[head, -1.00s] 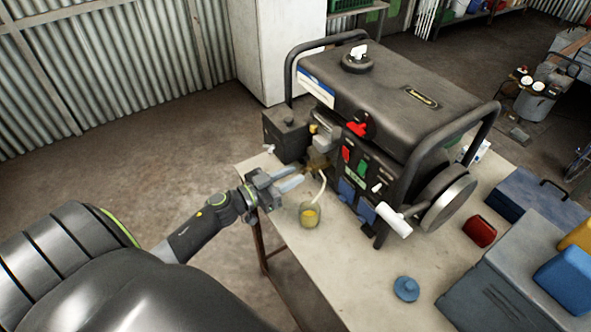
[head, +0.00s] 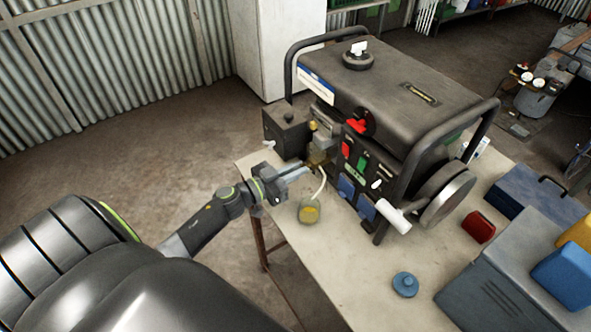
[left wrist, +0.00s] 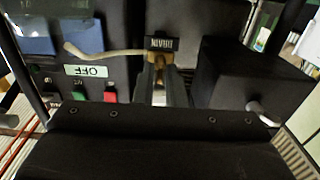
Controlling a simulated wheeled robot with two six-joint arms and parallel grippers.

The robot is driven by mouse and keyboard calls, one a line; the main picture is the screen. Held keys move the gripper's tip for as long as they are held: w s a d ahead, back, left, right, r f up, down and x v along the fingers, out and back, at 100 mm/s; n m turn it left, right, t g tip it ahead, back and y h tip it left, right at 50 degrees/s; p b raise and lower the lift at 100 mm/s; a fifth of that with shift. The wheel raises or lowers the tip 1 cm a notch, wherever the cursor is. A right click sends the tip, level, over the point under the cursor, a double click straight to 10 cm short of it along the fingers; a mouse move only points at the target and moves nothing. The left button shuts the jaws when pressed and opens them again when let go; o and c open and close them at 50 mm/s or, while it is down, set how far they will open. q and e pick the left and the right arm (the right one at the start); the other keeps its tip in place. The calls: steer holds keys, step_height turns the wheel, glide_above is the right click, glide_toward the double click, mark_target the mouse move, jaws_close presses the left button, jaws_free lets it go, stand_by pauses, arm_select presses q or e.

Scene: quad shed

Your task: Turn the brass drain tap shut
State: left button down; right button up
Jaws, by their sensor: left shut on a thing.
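The small brass drain tap (head: 317,158) sits low on the near side of the black generator (head: 410,95). It also shows in the left wrist view (left wrist: 158,62), next to a small black label (left wrist: 161,43) that appears upside down. My left gripper (head: 303,170) reaches in from the left, and its fingers are shut on the tap's handle. In the left wrist view the fingers (left wrist: 162,85) cover much of the tap, so the handle's exact angle is hard to tell. My right gripper is not in view.
A pale hose (head: 322,185) runs from the tap area to a jar with yellow content (head: 310,211), close beside my gripper. A black box (head: 286,130) stands just behind the tap. A blue cap (head: 405,285) lies on the bench; the bench front is mostly clear.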

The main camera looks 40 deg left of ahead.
arm_select(q)
steer(key=shift+m, duration=0.3)
steer(key=m, duration=0.5)
steer(key=m+b, duration=0.1)
steer(key=m, duration=1.1)
steer(key=shift+s+d+f+b, duration=0.15)
steer(key=shift+f+b, duration=0.1)
steer(key=shift+b, duration=0.15)
steer(key=c, duration=1.6)
jaws_free()
steer(key=shift+r, duration=0.1)
